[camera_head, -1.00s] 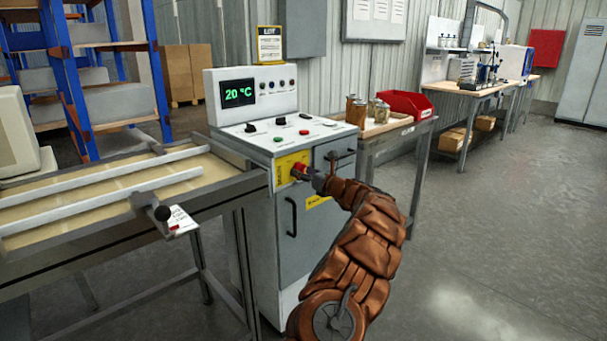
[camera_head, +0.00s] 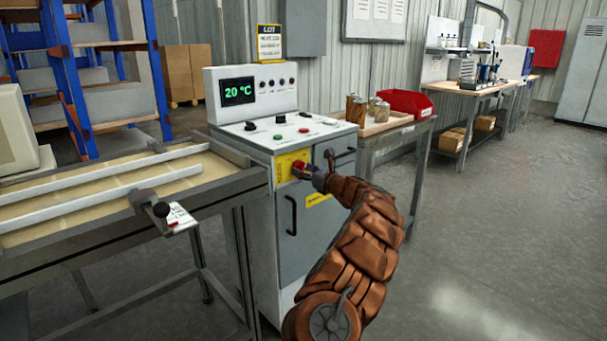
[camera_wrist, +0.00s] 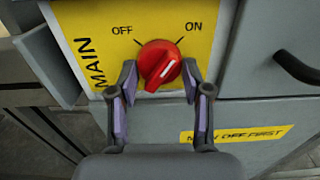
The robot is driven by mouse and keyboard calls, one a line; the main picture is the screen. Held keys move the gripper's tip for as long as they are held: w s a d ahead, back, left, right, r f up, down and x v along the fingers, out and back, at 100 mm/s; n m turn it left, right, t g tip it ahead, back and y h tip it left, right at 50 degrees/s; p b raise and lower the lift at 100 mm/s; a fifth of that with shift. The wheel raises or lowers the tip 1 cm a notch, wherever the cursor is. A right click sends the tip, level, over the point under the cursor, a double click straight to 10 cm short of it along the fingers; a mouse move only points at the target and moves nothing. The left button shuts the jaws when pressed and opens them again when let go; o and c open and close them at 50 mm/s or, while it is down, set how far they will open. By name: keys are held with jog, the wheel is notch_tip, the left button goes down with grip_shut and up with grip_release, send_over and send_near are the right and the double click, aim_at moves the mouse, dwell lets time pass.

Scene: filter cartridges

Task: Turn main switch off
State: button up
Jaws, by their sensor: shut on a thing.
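The main switch is a round red knob (camera_wrist: 158,60) with a white pointer mark on a yellow plate (camera_wrist: 95,25). The plate reads MAIN, with OFF at the upper left of the knob and ON at the upper right. The white mark tilts up and right, toward ON. My gripper (camera_wrist: 159,80) is shut on the knob, one finger at each side of it. In the head view my gripper (camera_head: 313,176) reaches the red knob (camera_head: 298,169) on the front of the white control cabinet (camera_head: 262,255); the fingers partly cover the knob there.
The cabinet's display (camera_head: 238,91) reads 20 °C. Below the knob a yellow label (camera_wrist: 238,134) reads in part "OFF FIRST". A dark door handle (camera_head: 291,216) is below. A conveyor table (camera_head: 120,225) stands left, a bench with a red bin (camera_head: 405,103) right. The floor at right is clear.

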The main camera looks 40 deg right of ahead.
jog(key=n+b, duration=0.3)
jog(key=n, duration=0.1)
jog(key=shift+f+n, duration=0.1)
jog(key=shift+n, duration=0.2)
jog(key=n+b, duration=0.3)
jog(key=n, duration=0.1)
jog(key=shift+d, duration=0.15)
jog(key=shift+r+n+b, duration=0.15)
jog(key=shift+n+b, duration=1.2)
jog(key=shift+n, duration=0.4)
jog(key=shift+r+n+b, duration=0.1)
jog(key=shift+n+b, duration=1.25)
jog(key=shift+n, duration=0.7)
jog(key=o, duration=1.2)
jog(key=shift+c, duration=0.2)
jog(key=shift+s+d+r, duration=0.1)
